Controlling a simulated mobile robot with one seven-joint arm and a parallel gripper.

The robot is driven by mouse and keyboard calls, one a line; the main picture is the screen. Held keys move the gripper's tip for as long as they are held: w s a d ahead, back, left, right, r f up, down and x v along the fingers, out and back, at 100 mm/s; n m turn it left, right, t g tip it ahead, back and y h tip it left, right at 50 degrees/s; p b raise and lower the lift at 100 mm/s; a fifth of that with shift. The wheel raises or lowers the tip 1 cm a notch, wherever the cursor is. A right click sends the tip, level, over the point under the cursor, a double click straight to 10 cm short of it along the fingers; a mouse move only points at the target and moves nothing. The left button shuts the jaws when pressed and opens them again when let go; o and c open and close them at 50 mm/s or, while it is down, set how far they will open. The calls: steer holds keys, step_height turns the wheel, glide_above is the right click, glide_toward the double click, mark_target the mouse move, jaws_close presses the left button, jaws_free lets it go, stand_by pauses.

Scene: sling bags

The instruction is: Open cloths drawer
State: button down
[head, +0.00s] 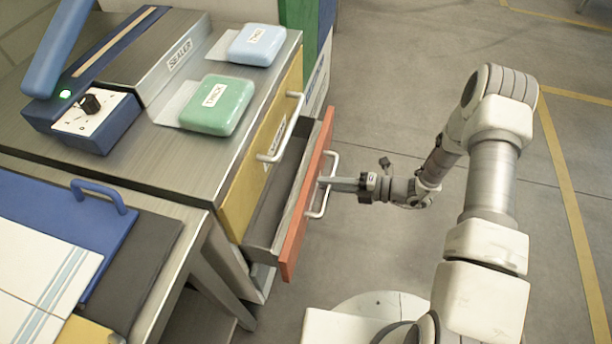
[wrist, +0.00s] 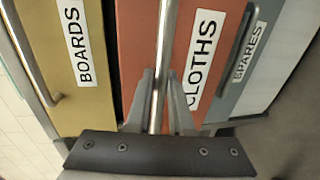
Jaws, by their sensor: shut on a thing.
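The cloths drawer has a red-orange front (head: 305,205) with a white CLOTHS label, clear in the wrist view (wrist: 203,60). It stands partly pulled out of the cabinet, and its grey inside shows behind the front in the head view. Its metal bar handle (head: 333,170) runs along the front; the handle also shows in the wrist view (wrist: 165,50). My gripper (head: 328,181) is shut on this handle, with a finger on each side of the bar (wrist: 158,100). The part of the drawer interior nearest the cabinet is hidden.
The yellow boards drawer (head: 238,190) above is closed, with its own handle (head: 287,130). A grey spares drawer (wrist: 250,70) lies on the other side of the cloths drawer. Green and blue packs (head: 217,105) lie on the cabinet top by a sealer. The floor at right is clear.

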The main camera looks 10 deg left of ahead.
steer(key=f+b+v, duration=0.1)
steer(key=f+v, duration=0.1)
steer(key=v, duration=1.1)
steer(key=d+f+b+v, duration=0.1)
steer(key=f+v, duration=0.2)
steer(key=v, duration=1)
steer(key=shift+s+d, duration=0.2)
steer(key=shift+s, duration=0.05)
steer(key=shift+f, duration=0.1)
steer(key=c, duration=0.8)
jaws_free()
steer(key=shift+d, duration=0.1)
steer(key=p+v, duration=0.1)
steer(key=v, duration=1.6)
steer(key=shift+s+d, duration=0.1)
